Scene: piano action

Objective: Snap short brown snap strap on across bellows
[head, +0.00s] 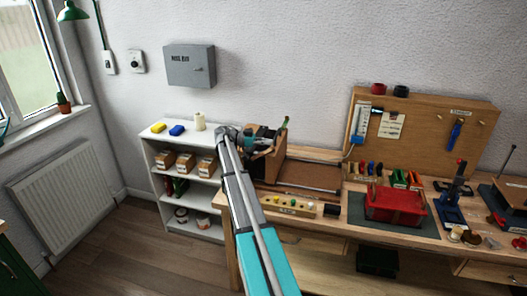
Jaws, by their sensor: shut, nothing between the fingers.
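My arm reaches up from the bottom middle to my gripper (270,135), which is beside a wooden block or box (268,158) at the left end of the workbench. The gripper is small here and looks shut and empty. I cannot make out a short brown snap strap. A red box-like piece (395,205) sits on a dark mat on the bench, well to the right of my gripper. I cannot tell whether it is the bellows. My arm hides part of the bench's left end.
The workbench (340,232) holds a row of coloured tools (378,170), a pegboard (430,118) behind, a strip with coloured knobs (290,205) and a dark blue press (455,195) at right. A white shelf (150,150) with boxes stands left. Floor at lower left is clear.

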